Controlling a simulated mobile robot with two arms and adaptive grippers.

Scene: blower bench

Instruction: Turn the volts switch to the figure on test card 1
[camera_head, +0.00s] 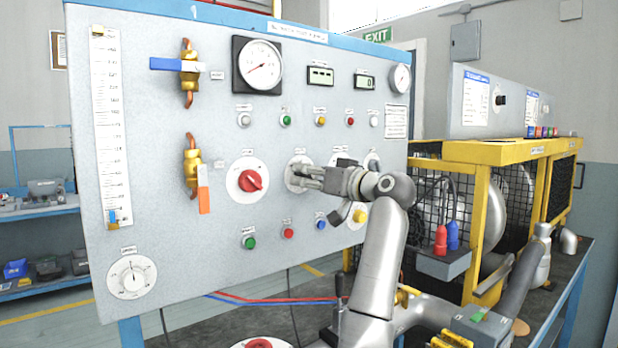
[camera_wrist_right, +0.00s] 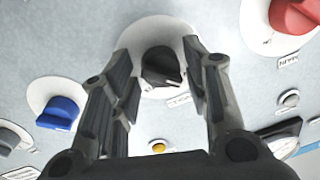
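My right gripper (camera_head: 302,175) is at the panel, in front of a white dial disc (camera_head: 293,187) just right of the red knob. In the right wrist view, the open fingers (camera_wrist_right: 157,55) stand on either side of a black knob (camera_wrist_right: 162,66) on a white disc. Gaps show between knob and fingers, so I see no grip on it. The label (camera_wrist_right: 180,101) by this knob is too small to read, so I cannot confirm it is the volts switch. A printed card (camera_head: 475,101) hangs on the right-hand cabinet; its figures are unreadable. My left gripper is out of view.
A red knob (camera_head: 251,181) is left of my gripper; a blue knob (camera_wrist_right: 61,112) is on its other side. Orange (camera_head: 204,195) and blue (camera_head: 170,64) valve levers are at left. A yellow-framed cage (camera_head: 486,153) stands at right.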

